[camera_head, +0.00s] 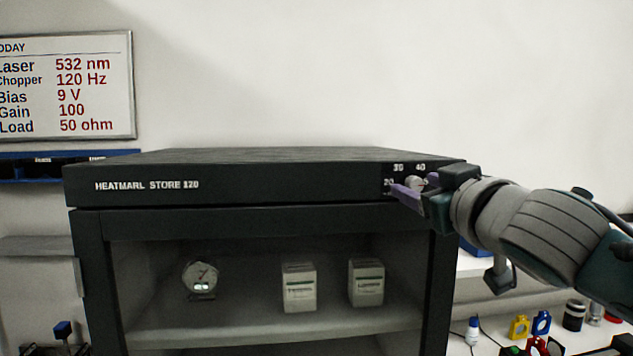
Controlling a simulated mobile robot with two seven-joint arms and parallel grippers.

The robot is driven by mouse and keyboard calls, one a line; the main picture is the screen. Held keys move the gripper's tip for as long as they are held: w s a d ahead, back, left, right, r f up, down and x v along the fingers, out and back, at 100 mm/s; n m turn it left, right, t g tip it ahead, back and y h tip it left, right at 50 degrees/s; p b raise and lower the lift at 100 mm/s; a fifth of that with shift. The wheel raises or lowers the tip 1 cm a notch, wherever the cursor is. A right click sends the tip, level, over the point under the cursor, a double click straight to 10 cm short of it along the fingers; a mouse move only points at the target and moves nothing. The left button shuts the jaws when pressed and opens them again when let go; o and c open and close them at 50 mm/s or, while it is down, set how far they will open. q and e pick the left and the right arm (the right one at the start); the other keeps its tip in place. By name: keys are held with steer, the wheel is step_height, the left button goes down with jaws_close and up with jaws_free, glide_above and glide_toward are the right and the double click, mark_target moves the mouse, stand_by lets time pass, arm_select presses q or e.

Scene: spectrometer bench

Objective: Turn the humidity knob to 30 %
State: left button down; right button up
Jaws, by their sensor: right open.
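The humidity knob (415,183) is a small light grey dial at the right end of the dark cabinet's top panel. Marks reading 20, 30 and 40 show around it. Its lower right part is hidden by my gripper, and I cannot tell which mark it points at. My right gripper (418,188), with purple fingers, is open at the knob, coming in from the right. I cannot tell whether the fingers touch it. My left gripper is not in view.
The cabinet (270,225) is labelled HEATMARL STORE 120. On its shelf stand a round gauge (200,277) and two white boxes (299,288) (366,283). A bench at the lower right holds small coloured parts, including a yellow mount (519,327). A whiteboard (118,85) hangs at the upper left.

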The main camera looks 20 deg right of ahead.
steer(key=c, duration=0.8)
jaws_close()
